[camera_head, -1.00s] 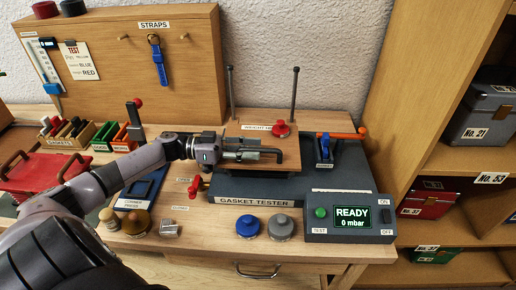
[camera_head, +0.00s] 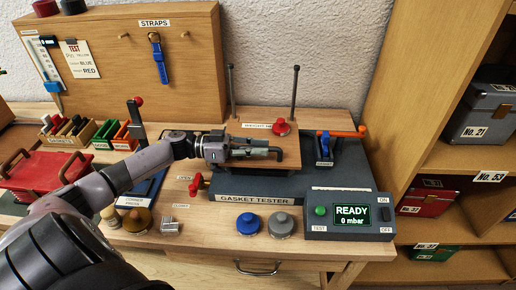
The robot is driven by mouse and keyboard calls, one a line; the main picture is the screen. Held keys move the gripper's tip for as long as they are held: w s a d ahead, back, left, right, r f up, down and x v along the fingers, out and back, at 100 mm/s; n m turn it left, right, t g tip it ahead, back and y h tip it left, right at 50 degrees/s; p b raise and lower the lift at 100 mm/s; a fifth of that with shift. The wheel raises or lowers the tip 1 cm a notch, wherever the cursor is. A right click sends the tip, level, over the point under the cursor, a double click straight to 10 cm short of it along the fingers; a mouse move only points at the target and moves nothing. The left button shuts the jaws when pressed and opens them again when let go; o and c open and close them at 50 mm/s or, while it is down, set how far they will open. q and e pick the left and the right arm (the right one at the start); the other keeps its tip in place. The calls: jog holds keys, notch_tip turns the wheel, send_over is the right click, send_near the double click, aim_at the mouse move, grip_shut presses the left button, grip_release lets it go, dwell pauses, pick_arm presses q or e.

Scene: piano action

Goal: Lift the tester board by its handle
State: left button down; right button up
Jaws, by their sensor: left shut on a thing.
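The tester board (camera_head: 232,168) is a flat brown wooden board on the grey gasket tester (camera_head: 290,190), with two dark upright posts behind. A label, partly covered, and a red knob (camera_head: 281,127) are at its back. Its dark handle (camera_head: 283,154) shows as a bent end at the board's right side; the rest is hidden by my gripper. My left gripper (camera_head: 262,150) reaches in from the left and is shut on the handle. Whether the board is clear of the tester is hard to tell. My right gripper is not in view.
The display box (camera_head: 350,217) reads READY, 0 mbar. A blue clamp with an orange end (camera_head: 345,133) is right of the board. Blue and grey round weights (camera_head: 249,224) stand in front. A red tray (camera_head: 45,172) is at left, a shelf (camera_head: 460,160) at right.

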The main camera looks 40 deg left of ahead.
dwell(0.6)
pick_arm(q)
notch_tip(320, 180, up, 14)
jog(key=p, duration=1.2)
jog(key=shift+w, duration=0.1)
jog(key=c, duration=2)
grip_release()
jog(key=o, duration=0.4)
jog(key=shift+a+r, duration=0.1)
jog(key=shift+r, duration=0.05)
jog(key=shift+c, duration=0.2)
jog(key=shift+f, duration=0.3)
jog(key=v, duration=1.2)
jog(key=shift+w+a, duration=0.1)
